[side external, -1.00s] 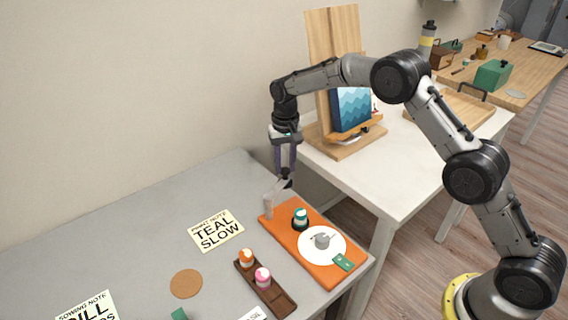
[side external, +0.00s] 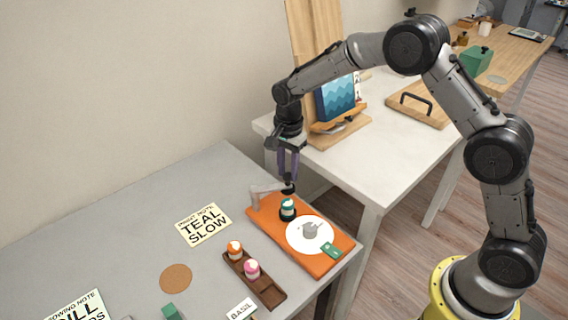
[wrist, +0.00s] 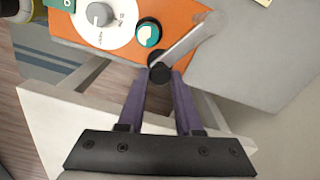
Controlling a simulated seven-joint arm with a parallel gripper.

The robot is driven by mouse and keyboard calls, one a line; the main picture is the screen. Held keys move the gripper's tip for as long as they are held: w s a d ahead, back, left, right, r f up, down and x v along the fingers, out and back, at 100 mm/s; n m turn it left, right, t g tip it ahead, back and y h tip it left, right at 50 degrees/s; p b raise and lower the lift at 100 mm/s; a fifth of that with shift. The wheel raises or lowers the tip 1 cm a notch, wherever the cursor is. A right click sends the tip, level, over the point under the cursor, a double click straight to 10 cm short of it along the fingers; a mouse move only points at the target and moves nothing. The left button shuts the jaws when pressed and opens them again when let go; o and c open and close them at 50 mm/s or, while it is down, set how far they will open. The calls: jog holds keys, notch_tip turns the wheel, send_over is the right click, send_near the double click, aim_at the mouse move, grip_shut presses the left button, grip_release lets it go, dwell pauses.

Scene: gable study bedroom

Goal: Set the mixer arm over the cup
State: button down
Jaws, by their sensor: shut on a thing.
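The mixer has an orange base (side external: 326,262) with a grey post at its far left corner. Its grey mixer arm (side external: 266,188) reaches from the post to a black knob (wrist: 160,72). My gripper (side external: 289,182) is shut on this knob, with both purple fingers pointing down. The teal-and-white cup (side external: 288,207) stands upright in a dark ring on the base, just in front of the knob. In the wrist view the cup (wrist: 148,34) sits beside the mixer arm (wrist: 188,42), not beneath it.
A white dial plate (side external: 300,246) with a grey knob and a green tag lie on the base. A brown tray (side external: 270,296) holds an orange-topped cup and a pink one. Notes and a round coaster (side external: 175,278) lie left. A white table (side external: 385,165) with a picture stand is behind.

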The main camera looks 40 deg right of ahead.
jog(key=s+m, duration=0.1)
jog(key=s+a+m, duration=0.1)
jog(key=m, duration=0.1)
jog(key=shift+a+r, duration=0.1)
jog(key=shift+a, duration=0.15)
jog(key=shift+s+a+m, duration=0.6)
jog(key=shift+a+m, duration=0.1)
jog(key=shift+m, duration=0.6)
jog(key=shift+a, duration=0.1)
jog(key=c, duration=0.6)
grip_release()
notch_tip(320, 180, up, 14)
jog(key=shift+f, duration=0.1)
